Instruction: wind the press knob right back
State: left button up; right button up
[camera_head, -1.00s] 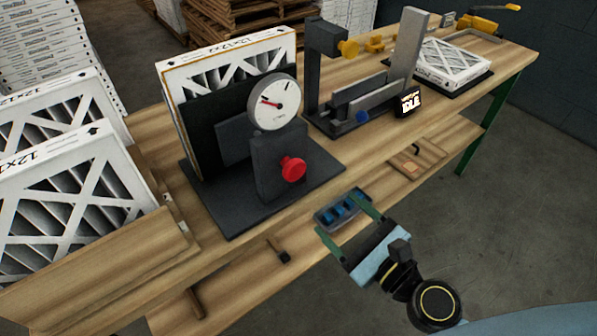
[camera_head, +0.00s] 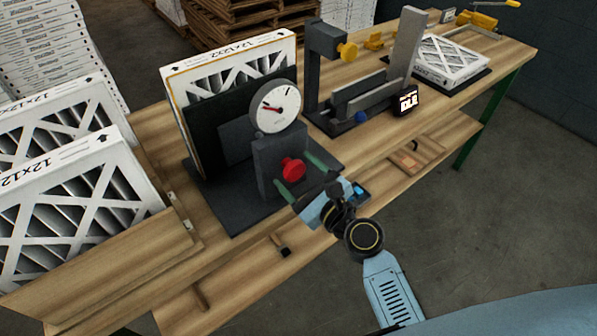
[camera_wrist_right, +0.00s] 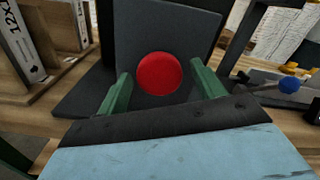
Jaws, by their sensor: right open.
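The red press knob (camera_head: 293,169) sits on the front of a dark grey press block, below a round white dial (camera_head: 279,106) with a red needle. A white boxed filter (camera_head: 236,68) stands upright in the press behind a dark plate. My right gripper (camera_head: 299,173) is open, with its green fingers on either side of the knob. In the right wrist view the knob (camera_wrist_right: 159,74) shows between the two fingertips, with a gap at each side. Whether the fingers reach level with it is hard to tell. My left gripper is not in view.
Boxed filters (camera_head: 75,200) stand in a wooden rack at the left. A second fixture with a yellow knob (camera_head: 347,51) and a small lit display (camera_head: 408,99) stands to the right. A filter (camera_head: 451,62) lies flat farther along the bench.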

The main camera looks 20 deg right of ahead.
jog(key=c, duration=1)
